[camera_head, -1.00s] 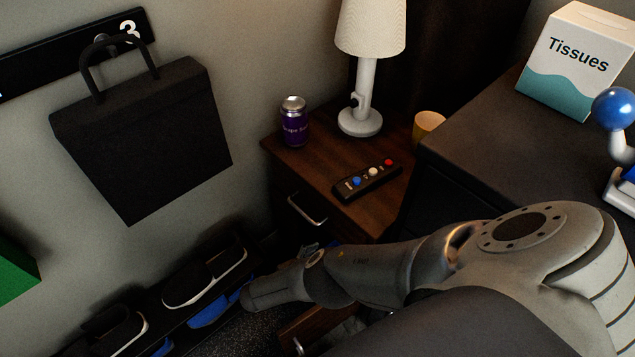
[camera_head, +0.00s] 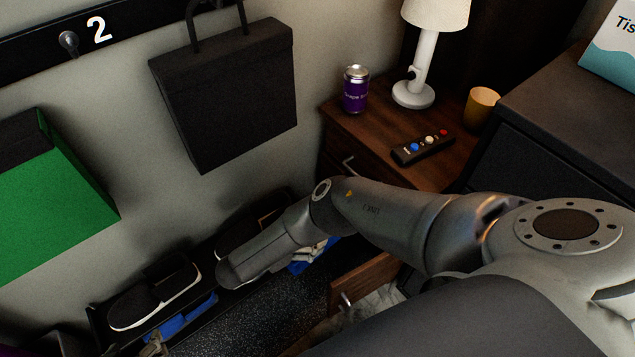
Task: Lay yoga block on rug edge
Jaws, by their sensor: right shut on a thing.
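No yoga block can be made out in view. A dark speckled surface (camera_head: 265,315) shows on the floor below my arm; I cannot tell whether it is the rug, and no clear rug edge shows. My right arm comes in from the right, and its far end with the right gripper (camera_head: 238,270) is over the shoe rack and the speckled floor. The fingertips and whatever they hold are hidden or too dark to see. My left gripper is not in view.
A shoe rack (camera_head: 95,318) with dark shoes (camera_head: 155,297) and blue shoes (camera_head: 185,316) runs along the wall. A wooden nightstand (camera_head: 385,125) holds a can, lamp, remote and cup; its lower drawer (camera_head: 365,283) is open. Black and green bags hang on the wall.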

